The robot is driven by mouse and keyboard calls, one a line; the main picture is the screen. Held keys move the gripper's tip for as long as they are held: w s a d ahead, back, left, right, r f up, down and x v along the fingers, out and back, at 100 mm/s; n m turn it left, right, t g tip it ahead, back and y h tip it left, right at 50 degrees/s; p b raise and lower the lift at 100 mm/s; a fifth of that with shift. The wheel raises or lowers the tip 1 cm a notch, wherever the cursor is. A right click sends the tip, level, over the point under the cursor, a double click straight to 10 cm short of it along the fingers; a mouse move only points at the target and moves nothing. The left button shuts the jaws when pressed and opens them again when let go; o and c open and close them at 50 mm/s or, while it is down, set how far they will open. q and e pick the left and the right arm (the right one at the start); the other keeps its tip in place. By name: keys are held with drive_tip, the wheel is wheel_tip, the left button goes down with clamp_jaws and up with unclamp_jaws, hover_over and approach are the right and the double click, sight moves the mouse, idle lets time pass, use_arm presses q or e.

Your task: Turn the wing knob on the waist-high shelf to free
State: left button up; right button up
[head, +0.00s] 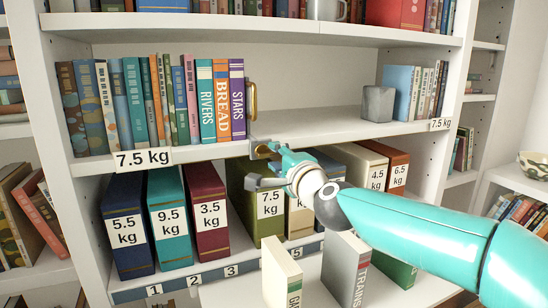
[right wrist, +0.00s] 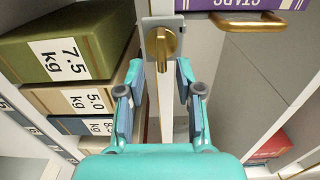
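The brass wing knob (right wrist: 161,44) sits on a small grey plate (right wrist: 178,27) at the shelf's front edge. In the right wrist view its wing stands roughly upright. In the head view the knob is partly hidden by my right gripper (head: 257,168). The right gripper, also in the right wrist view (right wrist: 159,70), is open and empty. Its two fingers stand left and right of the knob in the wrist view, with the knob just ahead of the tips. I cannot tell whether they touch it. The waist-high shelf (head: 310,128) carries books above the knob. My left gripper is not in view.
A brass handle (head: 253,101) stands beside the purple STARS book (head: 237,98), close above the knob. Below the shelf are weight-labelled boxes, including the olive 7.5 kg one (right wrist: 70,48) near the gripper. A grey cube (head: 378,103) sits on the shelf, with free room left of it.

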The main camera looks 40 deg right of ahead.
drive_tip(key=v, duration=1)
drive_tip(key=shift+s, duration=0.15)
drive_tip(key=shift+a+f, duration=0.15)
